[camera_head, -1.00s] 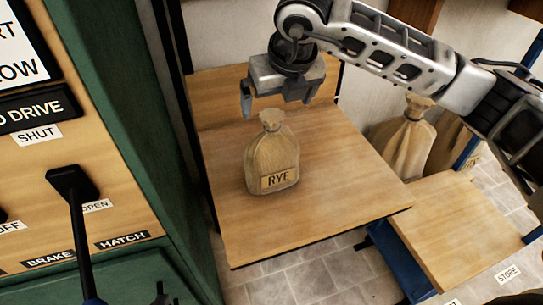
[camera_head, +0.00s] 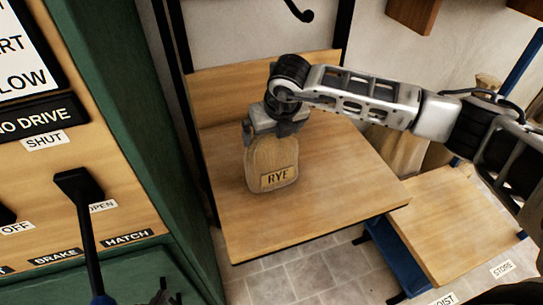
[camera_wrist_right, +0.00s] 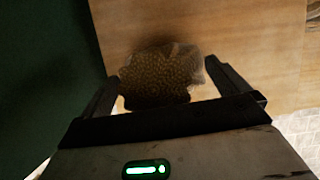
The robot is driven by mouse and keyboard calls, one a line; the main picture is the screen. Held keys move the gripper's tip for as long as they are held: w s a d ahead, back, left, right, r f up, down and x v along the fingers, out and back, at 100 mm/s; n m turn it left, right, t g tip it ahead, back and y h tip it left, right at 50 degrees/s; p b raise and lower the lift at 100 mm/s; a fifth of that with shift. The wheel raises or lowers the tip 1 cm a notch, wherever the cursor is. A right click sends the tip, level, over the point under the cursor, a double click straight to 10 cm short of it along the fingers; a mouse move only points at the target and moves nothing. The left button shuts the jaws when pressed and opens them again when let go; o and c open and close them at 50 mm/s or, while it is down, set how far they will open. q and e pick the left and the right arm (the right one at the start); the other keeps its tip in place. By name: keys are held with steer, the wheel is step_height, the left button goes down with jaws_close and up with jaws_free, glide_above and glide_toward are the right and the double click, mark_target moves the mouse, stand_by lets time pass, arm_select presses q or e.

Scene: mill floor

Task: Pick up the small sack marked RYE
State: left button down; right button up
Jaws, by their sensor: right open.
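The small tan sack marked RYE (camera_head: 273,163) stands upright on the wooden table, its label facing me. My right gripper (camera_head: 275,133) is directly over its top and hides the tied neck in the head view. In the right wrist view the open jaws (camera_wrist_right: 165,88) have one finger on each side of the sack (camera_wrist_right: 160,72), and a gap shows on at least the right side. I cannot tell whether either finger touches it. A dark tip at the bottom edge of the head view seems to be my left gripper (camera_head: 161,291); its jaws are not clear.
The wooden table (camera_head: 315,210) is otherwise bare. A green cabinet with a labelled panel and black lever (camera_head: 78,187) stands close on the left. A lower wooden platform (camera_head: 455,225) is at right, with larger sacks (camera_head: 405,155) behind it, partly hidden by my right arm.

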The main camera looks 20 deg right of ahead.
steer(key=c, duration=1.9)
steer(key=shift+w+r, duration=0.15)
steer(key=shift+r, duration=0.1)
steer(key=shift+c, duration=0.6)
